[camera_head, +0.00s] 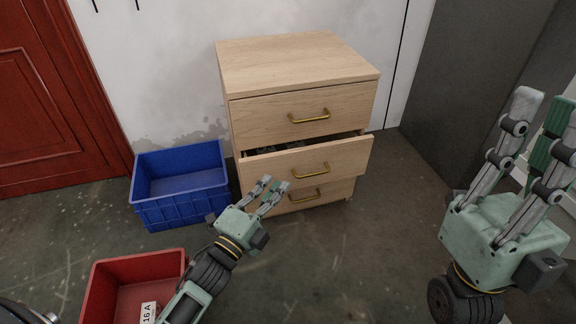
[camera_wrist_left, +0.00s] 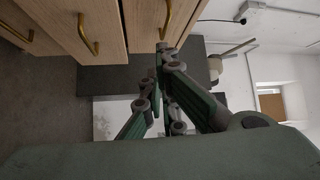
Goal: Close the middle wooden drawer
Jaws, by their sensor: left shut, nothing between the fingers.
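The wooden cabinet (camera_head: 290,62) stands against the wall with brass-handled drawers. Its middle wooden drawer (camera_head: 343,158) is pulled partway out, with a dark gap above its front. Some dark contents show in the gap, too small to identify. The top drawer (camera_head: 262,117) looks shut. My left gripper (camera_head: 277,183) is shut and empty, in front of the cabinet, below and left of the middle drawer's handle (camera_head: 310,169). In the left wrist view, its fingers (camera_wrist_left: 160,88) appear close to the drawer fronts; contact cannot be told. My right gripper (camera_head: 547,108) is raised at the right, fingers apart and empty.
A blue crate (camera_head: 180,212) sits on the floor left of the cabinet. A red crate (camera_head: 105,275) with a label is at the lower left, beside my left arm. A dark grey panel (camera_head: 455,75) stands to the right. The floor between cabinet and my right gripper is clear.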

